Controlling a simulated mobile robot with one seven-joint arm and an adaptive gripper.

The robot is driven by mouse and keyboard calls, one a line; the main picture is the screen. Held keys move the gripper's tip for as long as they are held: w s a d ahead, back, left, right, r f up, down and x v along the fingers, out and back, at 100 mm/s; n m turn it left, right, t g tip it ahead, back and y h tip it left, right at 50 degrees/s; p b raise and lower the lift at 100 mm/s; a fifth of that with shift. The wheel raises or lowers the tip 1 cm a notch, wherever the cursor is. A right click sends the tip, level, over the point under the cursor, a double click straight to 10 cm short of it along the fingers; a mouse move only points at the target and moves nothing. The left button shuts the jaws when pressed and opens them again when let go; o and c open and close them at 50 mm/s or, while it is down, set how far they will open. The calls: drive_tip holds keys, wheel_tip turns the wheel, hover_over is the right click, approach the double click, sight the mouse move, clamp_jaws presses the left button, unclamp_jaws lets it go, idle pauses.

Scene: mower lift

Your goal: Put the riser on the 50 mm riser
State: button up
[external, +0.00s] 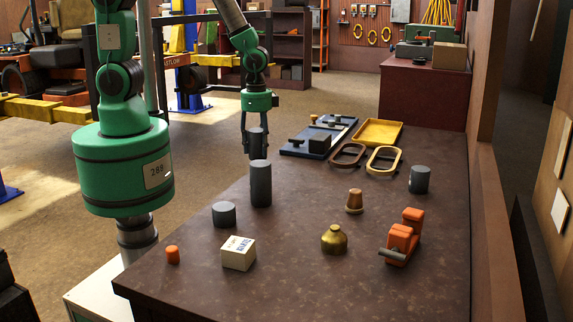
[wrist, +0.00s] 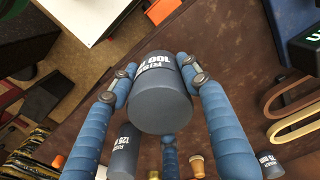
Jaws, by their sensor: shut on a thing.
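My gripper (external: 258,128) is shut on a dark grey cylindrical riser (external: 257,143), held upright above the table. In the wrist view my blue fingers (wrist: 155,72) grip this riser (wrist: 160,110), whose upside-down label seems to read 100. A tall grey riser (external: 261,186) stands in front of it in the external view; it also shows in the wrist view (wrist: 122,150), with a label like 125. A short, wide grey riser (external: 224,215) stands front left; its label is not readable, and it looks lowest. Another grey riser (external: 419,180) stands at the right.
The brown table (external: 300,285) also holds an orange cap (external: 173,255), a cream box (external: 238,253), a brass bell-shaped piece (external: 334,239), a copper-coloured plug (external: 355,201) and an orange clamp-like tool (external: 402,238). Behind are two oval frames (external: 383,160), a yellow tray (external: 378,132) and a blue tray (external: 295,151).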

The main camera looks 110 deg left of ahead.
drive_tip(key=s+d+r+m, duration=0.1)
drive_tip(key=s+d+m, duration=0.1)
drive_tip(key=d+m, duration=0.3)
drive_tip(key=s+d+r+m+p, duration=0.1)
drive_tip(key=d+m, duration=0.5)
drive_tip(key=d, duration=0.8)
drive_tip(key=s+d+r+m+p, duration=0.1)
drive_tip(key=s+d+r+m, duration=0.2)
drive_tip(key=d, duration=0.6)
drive_tip(key=s+m, duration=0.2)
drive_tip(key=shift+s+d+m, duration=0.25)
drive_tip(key=shift+d+m, duration=0.05)
drive_tip(key=shift+d, duration=0.05)
drive_tip(key=shift+w, duration=0.1)
drive_tip(key=b, duration=0.1)
hover_over(224, 206)
drive_tip(key=shift+d+f, duration=0.15)
drive_tip(key=shift+f, duration=0.5)
drive_tip(key=shift+f+b, duration=0.5)
drive_tip(key=shift+f, duration=1.3)
drive_tip(key=o, duration=1.4)
drive_tip(key=shift+f, duration=0.1)
